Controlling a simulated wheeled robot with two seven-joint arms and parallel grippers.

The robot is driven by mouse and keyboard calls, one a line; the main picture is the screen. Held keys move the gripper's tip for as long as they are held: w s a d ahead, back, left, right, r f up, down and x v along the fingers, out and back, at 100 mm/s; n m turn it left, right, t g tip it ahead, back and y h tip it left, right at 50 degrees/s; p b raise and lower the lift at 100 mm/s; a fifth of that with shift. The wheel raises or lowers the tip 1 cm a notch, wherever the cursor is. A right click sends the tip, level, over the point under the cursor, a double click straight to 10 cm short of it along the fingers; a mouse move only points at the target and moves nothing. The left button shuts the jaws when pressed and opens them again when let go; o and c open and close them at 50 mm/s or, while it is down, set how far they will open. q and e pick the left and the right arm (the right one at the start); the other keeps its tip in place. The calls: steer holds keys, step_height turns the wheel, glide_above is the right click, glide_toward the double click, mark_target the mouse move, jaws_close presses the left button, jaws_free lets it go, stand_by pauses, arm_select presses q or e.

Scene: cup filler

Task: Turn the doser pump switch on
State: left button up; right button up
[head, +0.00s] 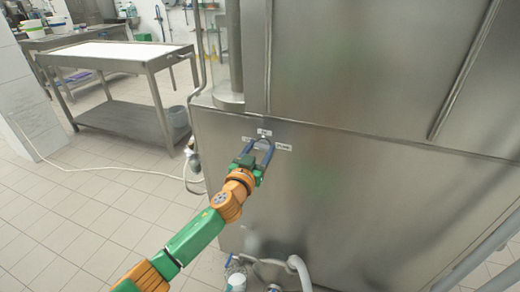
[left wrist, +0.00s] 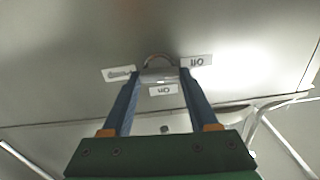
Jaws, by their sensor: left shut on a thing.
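The doser pump switch (left wrist: 159,76) is a small light-coloured knob on the steel front of the machine. Three white labels surround it: "On" (left wrist: 162,91), "Off" (left wrist: 196,61) and a third label (left wrist: 118,73) whose text is blurred. My left gripper (head: 263,141) reaches the panel, and its two blue fingers are shut on the switch. In the left wrist view the picture is upside down, and the fingertips (left wrist: 159,74) sit at either side of the knob. The fingers partly hide the switch in the head view, so its exact setting is unclear. My right gripper is not in view.
The large steel machine (head: 350,190) fills the right side. A steel table (head: 115,60) is at the back left. A white cable (head: 110,169) crosses the open tiled floor.

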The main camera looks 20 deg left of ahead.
arm_select(q)
steer(key=m, duration=0.4)
steer(key=shift+d, duration=0.1)
steer(key=m+p, duration=0.1)
steer(key=m, duration=0.3)
steer(key=shift+f+m, duration=0.1)
steer(key=shift+m, duration=0.2)
steer(key=m, duration=0.4)
steer(key=shift+d+f, duration=0.1)
steer(key=shift+f+m+p, duration=0.1)
steer(key=shift+m+p, duration=0.35)
steer(key=shift+m, duration=1.85)
steer(key=o, duration=1.4)
steer(key=shift+s, duration=0.1)
